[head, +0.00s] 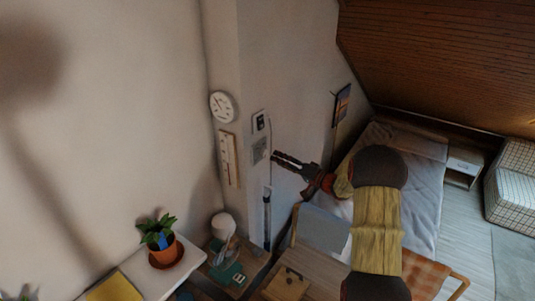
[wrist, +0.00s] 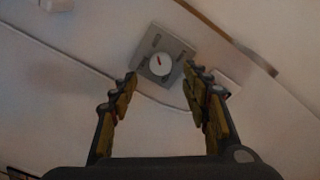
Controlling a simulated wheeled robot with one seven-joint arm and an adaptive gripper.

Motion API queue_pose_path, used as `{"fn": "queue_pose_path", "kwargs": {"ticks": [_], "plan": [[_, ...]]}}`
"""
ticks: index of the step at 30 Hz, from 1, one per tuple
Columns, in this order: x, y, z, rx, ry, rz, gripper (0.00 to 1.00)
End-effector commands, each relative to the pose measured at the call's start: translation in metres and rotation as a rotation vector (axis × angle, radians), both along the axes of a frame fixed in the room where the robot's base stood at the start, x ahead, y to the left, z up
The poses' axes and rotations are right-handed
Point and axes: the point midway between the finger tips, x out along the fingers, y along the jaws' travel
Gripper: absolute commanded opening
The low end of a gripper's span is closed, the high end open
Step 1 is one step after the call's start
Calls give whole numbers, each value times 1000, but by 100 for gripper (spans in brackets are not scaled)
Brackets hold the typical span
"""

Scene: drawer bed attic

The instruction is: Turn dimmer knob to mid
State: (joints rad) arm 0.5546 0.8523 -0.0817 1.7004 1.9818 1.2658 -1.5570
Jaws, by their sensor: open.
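The dimmer knob (wrist: 160,64) is a round white dial with a small red mark, set on a square grey plate (wrist: 178,48) on the wall. In the wrist view it lies just beyond and between the fingertips of my gripper (wrist: 161,82). The fingers are spread, with nothing between them, and I see no contact with the knob. In the head view my gripper (head: 275,157) points left at the wall, close to a grey plate (head: 261,150). The knob's face is too small to read there.
A framed plate (head: 260,122), a round clock-like dial (head: 222,106) and a thermometer-like strip (head: 229,159) are on the wall nearby. Below are a desk, a chair (head: 322,228) and a potted plant (head: 161,242). The bed (head: 425,180) is behind my arm.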

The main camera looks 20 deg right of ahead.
Motion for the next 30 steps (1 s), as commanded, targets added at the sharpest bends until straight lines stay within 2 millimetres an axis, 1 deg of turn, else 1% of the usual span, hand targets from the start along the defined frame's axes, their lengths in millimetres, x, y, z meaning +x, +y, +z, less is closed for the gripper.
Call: {"fn": "queue_pose_path", "kwargs": {"ticks": [6, 12, 18, 25, 30], "plan": [[29, 19, 2, 0, 0, 4, 47], [51, 31, 2, 0, 1, 3, 47], [59, 35, 1, 0, 2, 2, 47], [59, 35, 0, 0, 2, 2, 47], [59, 35, 0, 0, 2, 2, 37]]}}
